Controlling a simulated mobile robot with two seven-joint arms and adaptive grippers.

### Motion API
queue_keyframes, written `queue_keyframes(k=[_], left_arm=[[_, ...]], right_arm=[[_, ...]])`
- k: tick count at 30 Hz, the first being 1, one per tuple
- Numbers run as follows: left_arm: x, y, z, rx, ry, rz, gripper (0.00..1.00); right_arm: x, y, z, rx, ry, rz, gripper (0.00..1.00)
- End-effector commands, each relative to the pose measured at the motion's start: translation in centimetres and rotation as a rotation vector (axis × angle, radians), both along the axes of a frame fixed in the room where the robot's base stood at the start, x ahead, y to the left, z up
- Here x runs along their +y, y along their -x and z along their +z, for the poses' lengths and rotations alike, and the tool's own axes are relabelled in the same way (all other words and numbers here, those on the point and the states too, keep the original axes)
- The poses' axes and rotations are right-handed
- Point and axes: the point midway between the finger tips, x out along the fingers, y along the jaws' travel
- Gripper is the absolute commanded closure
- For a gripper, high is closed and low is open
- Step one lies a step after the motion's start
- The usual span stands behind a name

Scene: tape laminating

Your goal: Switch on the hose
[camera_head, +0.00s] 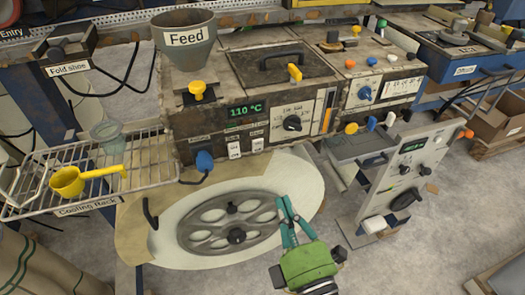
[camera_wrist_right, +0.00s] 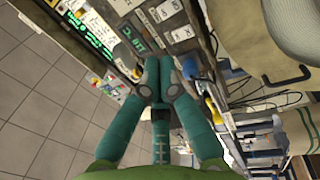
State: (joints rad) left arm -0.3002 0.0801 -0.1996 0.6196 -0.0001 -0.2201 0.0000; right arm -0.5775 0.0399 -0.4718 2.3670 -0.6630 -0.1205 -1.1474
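No part is clearly marked as a hose or its switch. My right gripper (camera_head: 284,203) is in front of the machine, over the right edge of the spoked wheel (camera_head: 205,236). Its teal fingers converge with tips close together in the right wrist view (camera_wrist_right: 160,65); I see nothing held. My left gripper is out of view.
A wire cooling rack (camera_head: 150,160) with a yellow ladle (camera_head: 80,180) is at left. A grey feed hopper (camera_head: 185,55) stands on the machine. A tilted control panel (camera_head: 408,165) with a black handle is at right. Open floor (camera_head: 450,225) lies at lower right.

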Motion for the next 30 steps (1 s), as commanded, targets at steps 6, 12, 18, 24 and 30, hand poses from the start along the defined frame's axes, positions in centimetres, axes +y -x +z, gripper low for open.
queue_keyframes(k=[6,12,18,24,30], left_arm=[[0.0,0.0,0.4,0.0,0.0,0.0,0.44],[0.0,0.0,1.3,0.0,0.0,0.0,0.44],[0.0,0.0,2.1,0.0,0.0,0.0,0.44],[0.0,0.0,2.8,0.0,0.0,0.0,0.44],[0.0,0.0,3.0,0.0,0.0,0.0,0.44]], right_arm=[[0.3,-0.9,0.3,-0.002,-0.002,0.0,1.0],[1.3,-3.9,0.9,-0.003,-0.002,0.0,1.0],[2.6,-7.9,1.5,-0.002,-0.003,0.0,1.0],[3.7,-11.2,1.8,0.001,-0.003,0.0,1.0],[4.2,-13.0,1.9,0.001,-0.002,0.0,1.0]])
